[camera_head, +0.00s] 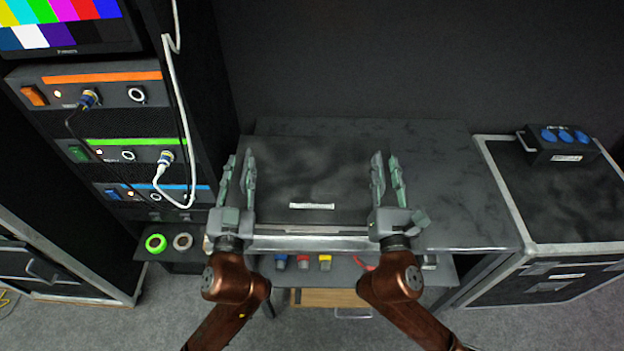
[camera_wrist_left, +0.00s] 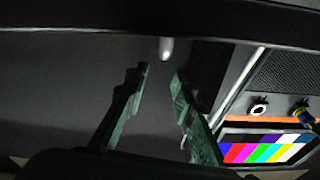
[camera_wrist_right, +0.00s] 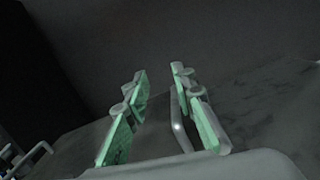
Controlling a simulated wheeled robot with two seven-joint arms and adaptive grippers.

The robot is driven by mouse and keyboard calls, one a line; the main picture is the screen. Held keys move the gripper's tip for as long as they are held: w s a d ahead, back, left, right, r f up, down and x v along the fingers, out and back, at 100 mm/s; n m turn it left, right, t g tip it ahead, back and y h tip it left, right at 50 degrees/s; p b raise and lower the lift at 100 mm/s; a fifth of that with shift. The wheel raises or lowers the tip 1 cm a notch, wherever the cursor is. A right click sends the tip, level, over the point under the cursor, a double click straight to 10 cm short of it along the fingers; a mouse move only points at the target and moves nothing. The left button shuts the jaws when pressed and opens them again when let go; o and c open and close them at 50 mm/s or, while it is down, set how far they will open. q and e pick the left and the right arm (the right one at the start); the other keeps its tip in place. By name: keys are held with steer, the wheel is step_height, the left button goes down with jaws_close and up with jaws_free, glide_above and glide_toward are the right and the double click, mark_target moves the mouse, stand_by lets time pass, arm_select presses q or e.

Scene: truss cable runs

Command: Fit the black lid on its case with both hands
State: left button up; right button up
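The black lid (camera_head: 310,165), a dark mottled panel with a white label strip, lies between my two grippers in the head view. A silver-edged front rim (camera_head: 310,241) shows below it; I cannot tell whether this is the case or the table edge, nor whether the lid is seated. My left gripper (camera_head: 238,160) is open at the lid's left side; in its wrist view a silver bar end (camera_wrist_left: 166,48) shows just past the parted fingertips. My right gripper (camera_head: 385,162) is open at the right side; a silver bar (camera_wrist_right: 179,128) stands between its fingers, close to one.
A rack with a colour-bar monitor (camera_head: 65,25) and cabled panels stands left. A black flight case (camera_head: 560,200) with a socket box (camera_head: 562,143) stands right. Coloured connectors (camera_head: 303,262) lie on a lower shelf. The dark tabletop (camera_head: 440,190) right of the lid is clear.

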arm_select(q)
steer(key=s, duration=0.4)
steer(key=s+f, duration=0.1)
steer(key=s, duration=0.2)
steer(key=shift+a+f, duration=0.1)
steer(key=shift+s, duration=0.15)
arm_select(e)
steer(key=shift+s+f, duration=0.1)
steer(key=shift+s, duration=0.05)
steer(key=s, duration=0.4)
steer(key=s+f, duration=0.1)
steer(key=s, duration=0.2)
steer(key=shift+f, duration=0.1)
